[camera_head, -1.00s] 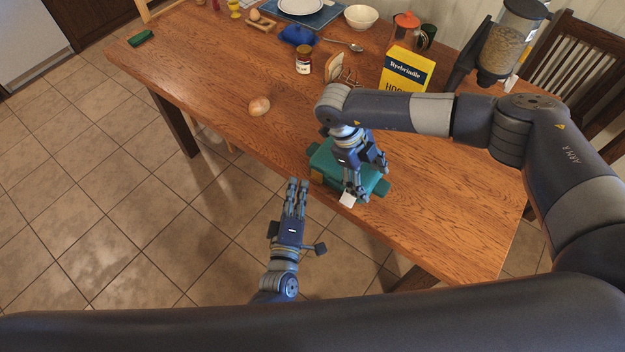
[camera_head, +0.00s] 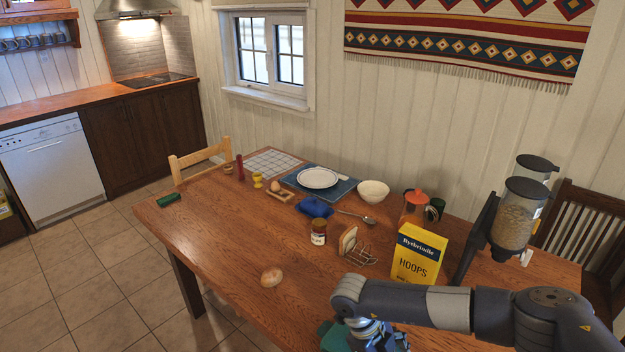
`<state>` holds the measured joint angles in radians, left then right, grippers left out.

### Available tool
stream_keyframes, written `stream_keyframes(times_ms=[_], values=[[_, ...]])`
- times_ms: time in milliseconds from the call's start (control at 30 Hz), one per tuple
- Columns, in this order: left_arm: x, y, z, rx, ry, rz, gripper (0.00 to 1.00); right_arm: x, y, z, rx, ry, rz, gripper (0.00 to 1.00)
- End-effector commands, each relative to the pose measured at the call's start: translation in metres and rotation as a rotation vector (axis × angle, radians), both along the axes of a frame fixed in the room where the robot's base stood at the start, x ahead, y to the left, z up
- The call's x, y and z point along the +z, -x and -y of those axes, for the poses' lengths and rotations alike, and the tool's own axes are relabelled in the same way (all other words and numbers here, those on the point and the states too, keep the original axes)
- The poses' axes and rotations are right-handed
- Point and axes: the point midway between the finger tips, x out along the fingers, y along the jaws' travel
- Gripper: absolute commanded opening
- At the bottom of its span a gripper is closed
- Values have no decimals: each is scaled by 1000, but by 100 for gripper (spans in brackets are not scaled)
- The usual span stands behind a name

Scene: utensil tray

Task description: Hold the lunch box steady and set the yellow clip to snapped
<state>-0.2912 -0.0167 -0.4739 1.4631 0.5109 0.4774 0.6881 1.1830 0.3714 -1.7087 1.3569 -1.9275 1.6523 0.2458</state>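The teal lunch box (camera_head: 333,338) shows only as a small part at the bottom edge, beside my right gripper. The rest of it is cut off by the frame or hidden by my gripper and arm. The yellow clip cannot be seen. My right gripper (camera_head: 384,341) is at the bottom edge, over the lunch box. Its fingertips are out of frame, so I cannot tell whether it is open or shut. My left gripper is not in view.
A yellow cereal box (camera_head: 418,254), a toast rack (camera_head: 362,256) and a jar (camera_head: 318,232) stand behind my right arm. A bread roll (camera_head: 271,277) lies near the table's front edge. The wooden table (camera_head: 225,235) is clear at its middle left. A cereal dispenser (camera_head: 515,215) stands at right.

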Motion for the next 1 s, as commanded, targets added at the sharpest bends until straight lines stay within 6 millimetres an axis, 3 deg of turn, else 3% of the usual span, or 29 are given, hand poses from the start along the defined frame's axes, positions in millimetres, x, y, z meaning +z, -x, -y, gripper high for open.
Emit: stream_keyframes(times_ms=[567,1000], values=[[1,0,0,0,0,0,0,12,-4,-6,5,-5,8,86],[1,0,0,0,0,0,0,90,-16,-39,6,-4,8,86]])
